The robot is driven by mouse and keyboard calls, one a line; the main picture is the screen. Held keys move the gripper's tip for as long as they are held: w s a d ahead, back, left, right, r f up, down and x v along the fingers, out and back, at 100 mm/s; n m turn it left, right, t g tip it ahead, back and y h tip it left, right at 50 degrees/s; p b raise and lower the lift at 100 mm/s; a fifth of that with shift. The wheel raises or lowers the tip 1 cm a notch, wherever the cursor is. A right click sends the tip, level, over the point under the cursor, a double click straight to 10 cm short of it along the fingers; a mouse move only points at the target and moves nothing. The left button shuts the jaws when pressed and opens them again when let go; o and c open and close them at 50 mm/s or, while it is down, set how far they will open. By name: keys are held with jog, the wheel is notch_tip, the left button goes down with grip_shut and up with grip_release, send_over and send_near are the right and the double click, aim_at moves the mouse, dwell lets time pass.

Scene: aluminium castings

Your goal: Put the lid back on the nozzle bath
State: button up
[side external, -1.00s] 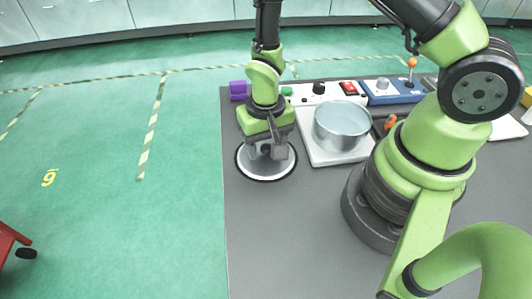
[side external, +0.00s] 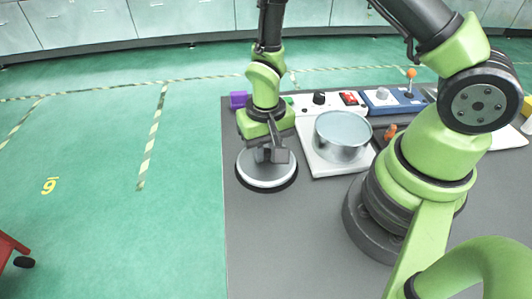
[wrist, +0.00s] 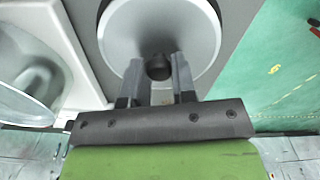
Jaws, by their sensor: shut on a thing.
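The round pale grey lid (side external: 250,174) is at the left part of the grey bench, with a dark band under its near edge. In the wrist view the lid (wrist: 130,25) is below the jaws, with its dark knob (wrist: 158,67) between the fingertips. My gripper (side external: 270,158) is shut on the knob from above; it also shows in the wrist view (wrist: 157,75). The lid looks about level, just above the bench. The nozzle bath (side external: 342,148), a round metal pot, stands uncovered to the right on a white plate; part of it shows in the wrist view (wrist: 28,75).
A small orange item (side external: 390,132) lies right of the bath. The front of the bench is clear.

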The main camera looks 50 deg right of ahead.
aim_at(267, 149)
jog(key=r, duration=0.8)
jog(key=shift+d, duration=0.25)
jog(key=s+d+r+m, duration=0.4)
jog(key=s+d+m, duration=0.6)
jog(key=d+m, duration=0.25)
jog(key=shift+n, duration=0.25)
jog(key=shift+s+d+f, duration=0.1)
jog(key=shift+d+f, duration=0.05)
jog(key=shift+f, duration=1.3)
jog(key=shift+d+f, duration=0.15)
jog(key=shift+f, duration=1.3)
jog(key=shift+f, duration=0.15)
jog(key=o, duration=1.5)
